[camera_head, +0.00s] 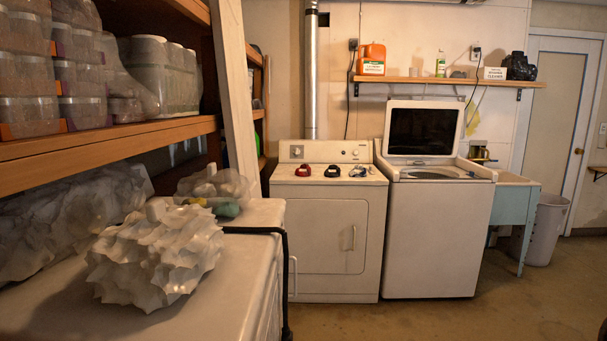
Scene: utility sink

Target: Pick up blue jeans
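I see nothing that I can clearly make out as blue jeans. A small bluish-grey item (358,172) lies on top of the white dryer (328,225), at its right side. It is too small to tell what it is. A red item (303,170) and a black item (331,171) lie to its left on the same top. My gripper is not in view.
An open-lidded washer (436,235) stands right of the dryer, then a blue-green utility sink (515,205) and a grey bin (546,230). A white chest (215,295) with a pale spiky object (155,255) fills the left foreground. The floor (450,320) in front is clear.

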